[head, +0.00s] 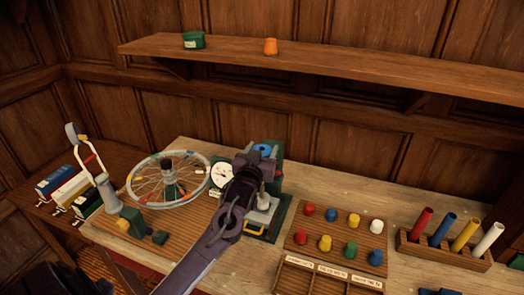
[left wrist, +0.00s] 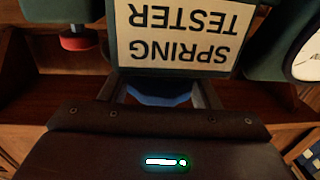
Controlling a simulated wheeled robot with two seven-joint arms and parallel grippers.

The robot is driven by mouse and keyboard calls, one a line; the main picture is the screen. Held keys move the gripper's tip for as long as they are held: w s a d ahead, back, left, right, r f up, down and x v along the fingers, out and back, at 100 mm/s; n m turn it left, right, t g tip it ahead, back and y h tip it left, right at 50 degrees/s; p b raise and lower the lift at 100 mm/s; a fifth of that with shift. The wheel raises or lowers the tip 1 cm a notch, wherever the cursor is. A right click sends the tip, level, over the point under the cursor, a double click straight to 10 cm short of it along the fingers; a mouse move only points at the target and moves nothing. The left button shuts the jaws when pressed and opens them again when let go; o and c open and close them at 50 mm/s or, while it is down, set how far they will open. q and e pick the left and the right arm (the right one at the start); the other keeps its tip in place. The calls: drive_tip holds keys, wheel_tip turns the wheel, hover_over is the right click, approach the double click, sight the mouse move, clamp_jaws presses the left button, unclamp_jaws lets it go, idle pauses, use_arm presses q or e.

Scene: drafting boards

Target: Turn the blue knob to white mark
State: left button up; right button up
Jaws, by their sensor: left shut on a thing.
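The blue knob (head: 264,150) is on the green spring tester (head: 276,214) at the middle of the bench. My left gripper (head: 258,158) reaches it from the front and hides much of the tester. In the left wrist view the blue knob (left wrist: 160,95) shows between the two dark fingers, and the gripper is shut on it. The label SPRING TESTER (left wrist: 185,35) appears upside down there. I cannot make out the white mark in either view. My right gripper is not in view.
A white dial (head: 221,174) and a spoked wheel (head: 135,195) are left of the gripper. A board of coloured pegs (head: 300,236) and a rack of coloured tubes (head: 415,246) are at right. A shelf (head: 350,59) runs above the bench.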

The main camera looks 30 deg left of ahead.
use_arm(q)
drive_tip(key=shift+n+y, duration=0.3)
drive_tip(key=shift+y, duration=0.1)
drive_tip(key=n+g+y, duration=0.1)
drive_tip(key=n+y, duration=0.1)
drive_tip(key=n+g+y+b, duration=0.1)
drive_tip(key=g+y, duration=0.1)
drive_tip(key=y, duration=0.1)
drive_tip(key=shift+w+d+n, duration=0.1)
drive_tip(key=shift+d+n, duration=0.05)
drive_tip(key=shift+n, duration=0.25)
drive_tip(key=n+g+y+b, duration=0.1)
drive_tip(key=n+g+y, duration=0.1)
drive_tip(key=g+y, duration=0.1)
drive_tip(key=shift+f+n, duration=0.1)
drive_tip(key=shift+n, duration=0.2)
drive_tip(key=n+g+y+b, duration=0.1)
drive_tip(key=n+g+b, duration=0.1)
drive_tip(key=g+b, duration=0.1)
drive_tip(key=n+g+y+b, duration=0.2)
drive_tip(key=g+b, duration=0.1)
drive_tip(key=b, duration=0.1)
drive_tip(key=shift+g, duration=0.3)
drive_tip(key=shift+r+n+g+b, duration=0.2)
drive_tip(key=shift+n+g+b, duration=0.75)
drive_tip(key=shift+b, duration=0.2)
drive_tip(key=o, duration=1)
drive_tip(key=shift+f, duration=0.1)
